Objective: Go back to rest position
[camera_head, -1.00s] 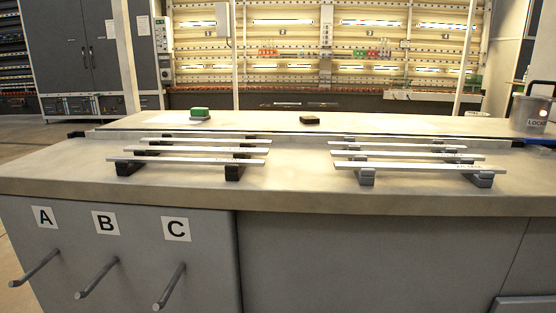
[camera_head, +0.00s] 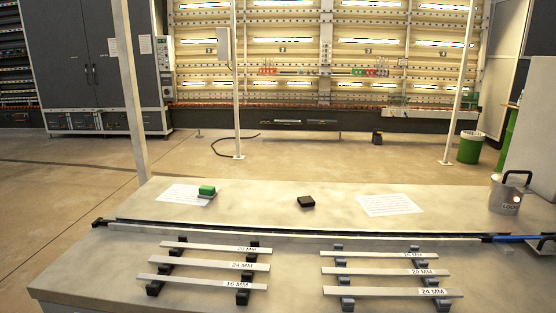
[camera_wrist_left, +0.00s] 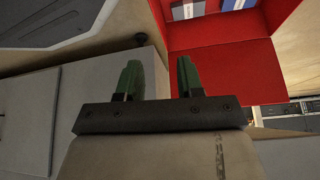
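My left gripper (camera_wrist_left: 160,82) shows in the left wrist view. Its two green-padded fingers are apart with nothing between them. Beyond its right finger is a red box-like surface (camera_wrist_left: 225,70), and a grey panel (camera_wrist_left: 110,100) lies to its left. Neither of my grippers shows in the head view, and my right gripper is in no view. In the head view the workbench (camera_head: 290,215) carries flat metal bars on dark supports, a left set (camera_head: 210,265) and a right set (camera_head: 385,272), with labels such as 16 MM, 20 MM and 24 MM.
Poles (camera_head: 237,80) rise behind the bench. A green bin (camera_head: 470,147) stands at the back right. Open floor (camera_head: 320,155) lies behind the bench.

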